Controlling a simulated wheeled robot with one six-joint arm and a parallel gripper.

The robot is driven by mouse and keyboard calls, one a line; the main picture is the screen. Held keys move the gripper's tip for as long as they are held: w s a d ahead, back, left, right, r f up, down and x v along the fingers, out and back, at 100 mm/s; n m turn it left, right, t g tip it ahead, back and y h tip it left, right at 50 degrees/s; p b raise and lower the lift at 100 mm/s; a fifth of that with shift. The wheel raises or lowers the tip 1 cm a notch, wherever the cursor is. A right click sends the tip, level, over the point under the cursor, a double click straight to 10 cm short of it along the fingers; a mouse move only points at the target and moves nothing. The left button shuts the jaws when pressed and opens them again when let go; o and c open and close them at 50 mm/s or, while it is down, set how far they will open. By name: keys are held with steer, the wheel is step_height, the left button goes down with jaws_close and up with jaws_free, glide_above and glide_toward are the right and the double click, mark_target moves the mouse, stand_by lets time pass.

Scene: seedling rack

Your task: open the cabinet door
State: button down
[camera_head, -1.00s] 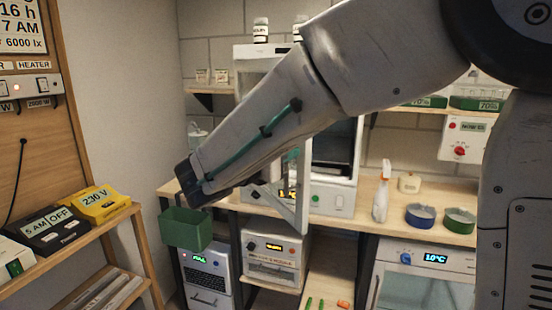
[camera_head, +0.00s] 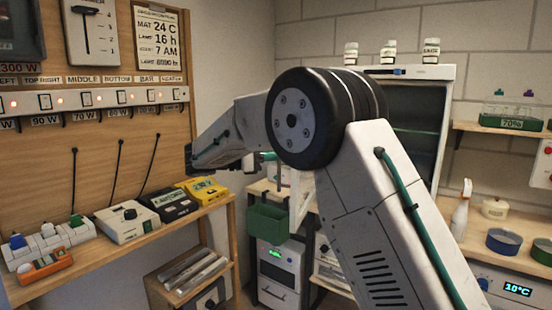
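The white cabinet (camera_head: 447,118) stands on the bench behind my arm. Its dark interior and a shelf show to the right of my arm. A narrow white upright frame (camera_head: 301,204), which looks like its door swung out towards me, shows low at the left, partly covered by my arm. The handle cannot be made out. My arm crosses the middle of the view and reaches left past the cabinet. My gripper's fingers are hidden or out of frame, so I cannot tell whether they touch the door.
A green bin (camera_head: 268,224) is at the bench's left end. A wooden shelf at left holds a yellow box (camera_head: 203,190) and other devices. A spray bottle (camera_head: 460,212), blue dish (camera_head: 504,242) and green dish (camera_head: 541,250) stand on the bench at right. Jars (camera_head: 391,52) stand on the cabinet.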

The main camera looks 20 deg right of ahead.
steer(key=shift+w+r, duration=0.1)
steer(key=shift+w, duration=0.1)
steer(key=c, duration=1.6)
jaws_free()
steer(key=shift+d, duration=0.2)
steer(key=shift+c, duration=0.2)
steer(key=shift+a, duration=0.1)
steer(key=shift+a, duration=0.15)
